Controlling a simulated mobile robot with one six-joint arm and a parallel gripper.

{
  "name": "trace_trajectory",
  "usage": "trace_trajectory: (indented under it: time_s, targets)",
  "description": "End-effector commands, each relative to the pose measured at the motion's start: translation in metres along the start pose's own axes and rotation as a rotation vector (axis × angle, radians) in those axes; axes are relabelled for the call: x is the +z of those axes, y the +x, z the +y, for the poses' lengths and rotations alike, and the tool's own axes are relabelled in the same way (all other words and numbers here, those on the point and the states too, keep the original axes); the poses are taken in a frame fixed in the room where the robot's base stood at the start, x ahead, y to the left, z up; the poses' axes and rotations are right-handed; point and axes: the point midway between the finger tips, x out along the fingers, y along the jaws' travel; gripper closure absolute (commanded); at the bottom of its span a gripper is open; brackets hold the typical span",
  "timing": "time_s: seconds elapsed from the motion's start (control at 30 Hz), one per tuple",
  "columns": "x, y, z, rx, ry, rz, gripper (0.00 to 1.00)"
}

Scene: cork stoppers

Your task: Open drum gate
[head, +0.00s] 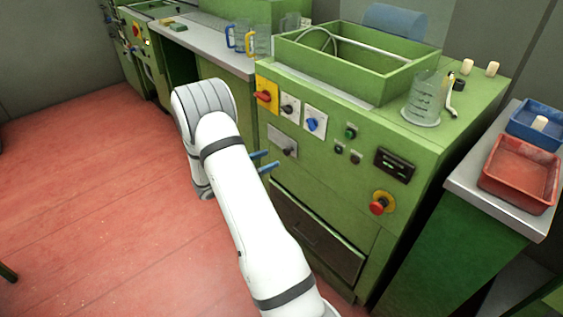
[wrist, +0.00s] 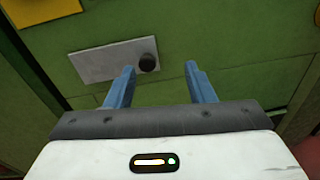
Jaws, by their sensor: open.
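The green machine (head: 330,160) fills the middle of the head view, with switches and buttons on its front. A metal plate with a dark round knob (head: 291,152) sits on the left of that front; in the wrist view the plate (wrist: 100,62) and the knob (wrist: 148,62) are clear. No part is visibly labelled as the drum gate. My gripper (head: 264,161) has blue fingers and is in front of the machine, just below the plate in the head view. In the wrist view my gripper (wrist: 160,71) is open and empty, with the knob just beyond the left fingertip.
A red switch (head: 266,96), a blue-knobbed switch (head: 312,124) and a red stop button (head: 379,205) are on the front. A beaker (head: 424,98) and corks stand on top. A red tray (head: 519,175) is at right.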

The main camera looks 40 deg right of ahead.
Motion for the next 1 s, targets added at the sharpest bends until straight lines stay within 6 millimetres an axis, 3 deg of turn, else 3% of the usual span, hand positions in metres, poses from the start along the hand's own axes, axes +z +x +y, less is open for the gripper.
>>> trace_trajectory:
  time_s: [0.03, 0.2, 0.7, 1.0]
  targets:
    - [-0.018, 0.003, 0.005, 0.027, -0.029, -0.021, 0.51]
    - [-0.036, 0.008, 0.015, 0.08, -0.073, -0.058, 0.51]
    - [-0.033, 0.074, 0.022, 0.084, -0.075, -0.062, 0.51]
    - [-0.032, 0.083, 0.023, 0.087, -0.077, -0.061, 0.51]
